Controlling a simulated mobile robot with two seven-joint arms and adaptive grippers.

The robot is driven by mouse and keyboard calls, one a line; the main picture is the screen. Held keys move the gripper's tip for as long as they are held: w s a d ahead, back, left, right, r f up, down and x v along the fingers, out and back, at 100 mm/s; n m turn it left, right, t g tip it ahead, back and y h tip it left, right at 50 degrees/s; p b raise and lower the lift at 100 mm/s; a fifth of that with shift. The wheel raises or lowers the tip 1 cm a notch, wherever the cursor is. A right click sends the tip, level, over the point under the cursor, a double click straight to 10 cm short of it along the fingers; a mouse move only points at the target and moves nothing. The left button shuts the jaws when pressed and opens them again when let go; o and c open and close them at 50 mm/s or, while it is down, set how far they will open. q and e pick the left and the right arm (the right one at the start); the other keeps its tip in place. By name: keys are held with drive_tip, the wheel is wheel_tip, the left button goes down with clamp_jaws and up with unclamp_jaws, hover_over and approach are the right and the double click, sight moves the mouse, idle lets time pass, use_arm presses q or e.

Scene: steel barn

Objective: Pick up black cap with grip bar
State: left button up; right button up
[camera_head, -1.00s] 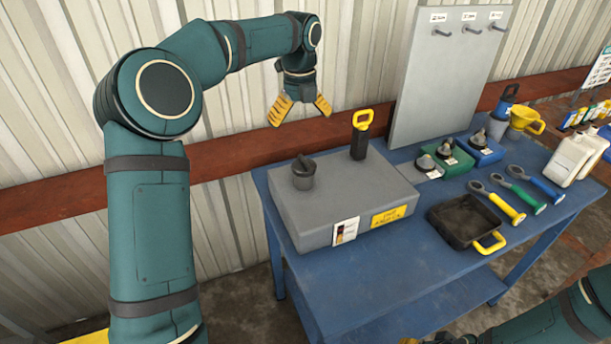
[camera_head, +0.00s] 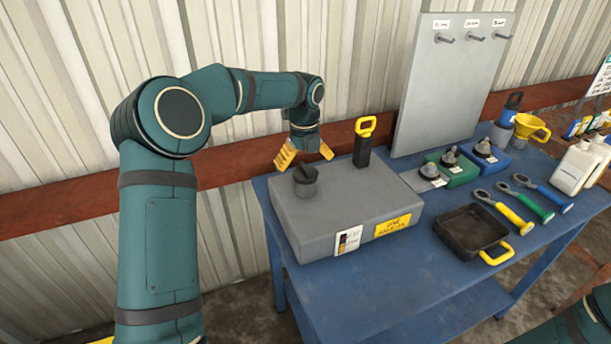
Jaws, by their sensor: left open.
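The black cap with a grip bar (camera_head: 305,173) sits on its neck at the left end of the grey box (camera_head: 352,201), which stands on the blue table. My left gripper (camera_head: 306,158) is open and empty, its yellow fingers spread just above and behind the cap. I cannot tell the exact gap between fingers and cap. My right gripper is not in view; only a piece of my right arm shows at the lower right.
A yellow-handled dipstick (camera_head: 363,141) stands up from the box just right of the gripper. A grey peg panel (camera_head: 452,85) rises behind. A black tray (camera_head: 470,229), several wrenches and a yellow funnel (camera_head: 531,128) occupy the table's right side.

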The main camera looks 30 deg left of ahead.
sight(305, 166)
use_arm(q)
wheel_tip(305, 166, down, 3)
drive_tip(key=shift+w, duration=0.1)
drive_tip(key=c, duration=1.1)
drive_tip(key=shift+c, duration=0.2)
wheel_tip(305, 166, up, 9)
drive_tip(key=shift+r+p, duration=0.2)
drive_tip(key=shift+p, duration=0.5)
drive_tip(key=shift+r, duration=0.5)
drive_tip(key=shift+r+p, duration=0.15)
drive_tip(key=shift+p, duration=0.3)
drive_tip(key=shift+r+p, duration=1.2)
drive_tip(key=shift+p, duration=0.35)
drive_tip(key=shift+r, duration=0.1)
